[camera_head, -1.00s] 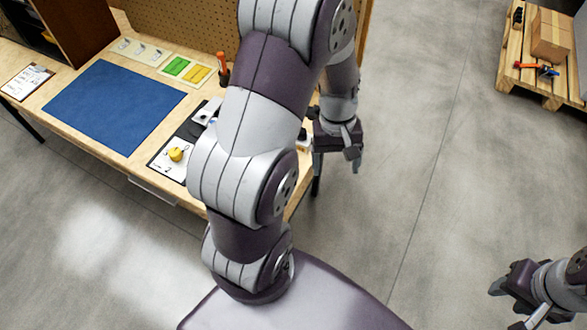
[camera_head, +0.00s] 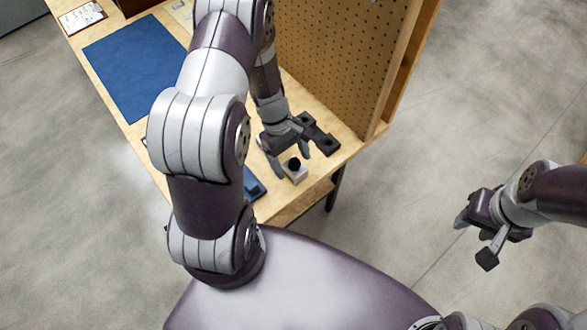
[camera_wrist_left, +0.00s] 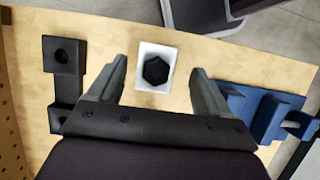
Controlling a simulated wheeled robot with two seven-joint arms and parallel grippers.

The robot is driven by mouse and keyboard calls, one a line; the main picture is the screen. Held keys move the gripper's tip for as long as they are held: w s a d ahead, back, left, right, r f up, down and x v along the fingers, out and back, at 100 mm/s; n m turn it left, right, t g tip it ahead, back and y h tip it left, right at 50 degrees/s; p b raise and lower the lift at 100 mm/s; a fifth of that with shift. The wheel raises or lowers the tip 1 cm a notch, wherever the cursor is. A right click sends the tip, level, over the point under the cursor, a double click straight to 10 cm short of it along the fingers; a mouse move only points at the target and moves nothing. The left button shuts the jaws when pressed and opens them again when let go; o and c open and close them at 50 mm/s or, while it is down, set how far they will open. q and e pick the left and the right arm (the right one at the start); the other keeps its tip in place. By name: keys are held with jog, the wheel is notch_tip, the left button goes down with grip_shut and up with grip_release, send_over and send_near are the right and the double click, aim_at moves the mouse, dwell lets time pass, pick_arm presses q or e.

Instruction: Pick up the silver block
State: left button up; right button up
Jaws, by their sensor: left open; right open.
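The silver block (camera_head: 294,168) is a small pale block with a black hexagonal recess or piece on its top. It sits on the wooden bench near its front right end. In the left wrist view the block (camera_wrist_left: 145,83) lies between and just beyond the fingertips. My left gripper (camera_head: 288,160) is open above the bench at the block; its fingers (camera_wrist_left: 157,78) are apart and do not appear to touch it. My right gripper (camera_head: 474,236) is open and empty over the floor at the right, away from the bench.
A dark bracket with round holes (camera_head: 322,141) lies behind the block; it also shows in the left wrist view (camera_wrist_left: 63,60). A blue fixture (camera_wrist_left: 262,112) is on the block's other side. A pegboard (camera_head: 335,65) rises along the bench's back. A blue mat (camera_head: 130,68) lies farther left.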

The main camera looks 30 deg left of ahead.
aim_at(296, 169)
pick_arm(q)
jog(key=x, duration=0.4)
jog(key=shift+w+d, duration=0.1)
jog(key=shift+w, duration=0.15)
jog(key=shift+s, duration=0.1)
jog(key=c, duration=1.2)
jog(key=shift+r, duration=0.1)
jog(key=shift+c, duration=0.2)
